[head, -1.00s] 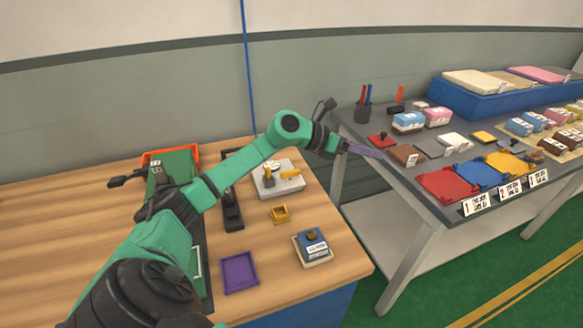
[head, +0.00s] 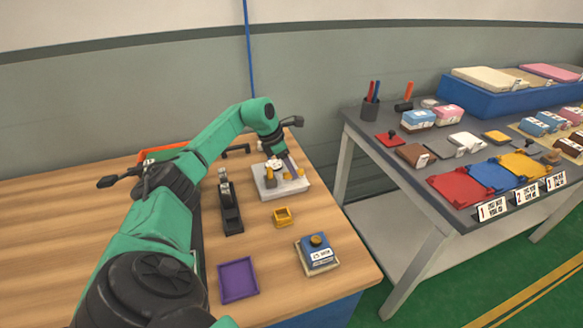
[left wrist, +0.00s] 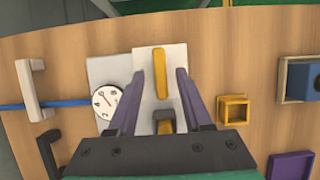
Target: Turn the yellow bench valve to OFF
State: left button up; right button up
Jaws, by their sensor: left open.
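The valve's yellow handle (left wrist: 160,73) stands out on a pale plate in the left wrist view, its long axis running up the picture. My left gripper (left wrist: 160,78) is open, with one purple finger on each side of the handle and a gap on both sides. A yellow and dark post (left wrist: 165,122) sits nearer the palm. In the head view the gripper (head: 286,168) points down over the light grey valve base (head: 278,193) and partly hides the handle. My right gripper is not in view.
A round dial (left wrist: 106,101) sits beside the handle. On the wooden bench (head: 60,225) are a black tool (head: 230,205), a small yellow box (head: 282,217), a purple tray (head: 239,280) and a blue box (head: 318,253). A grey table (head: 385,162) with several goods stands right.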

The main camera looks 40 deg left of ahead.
pick_arm(q)
jog(key=shift+w+d+f, duration=0.15)
jog(key=shift+w+f, duration=0.05)
jog(key=shift+f, duration=0.25)
grip_shut()
